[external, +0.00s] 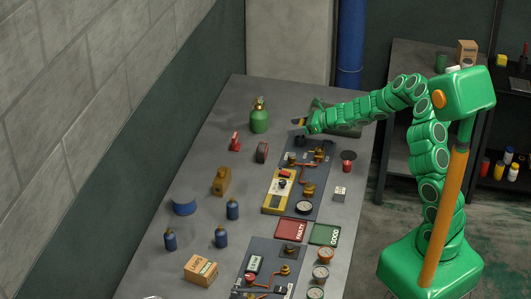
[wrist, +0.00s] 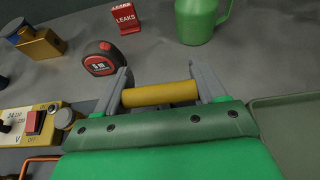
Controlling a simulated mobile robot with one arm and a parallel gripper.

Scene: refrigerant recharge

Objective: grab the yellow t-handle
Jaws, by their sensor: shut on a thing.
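The yellow t-handle (wrist: 160,93) shows in the wrist view as a short yellow bar lying crosswise between my two grey fingers. My gripper (wrist: 159,80) is shut on it, one finger at each end of the bar.
A green tray (external: 345,130) lies beside my wrist. A yellow meter (external: 277,191) and gauge panel (external: 314,165) are nearer the camera.

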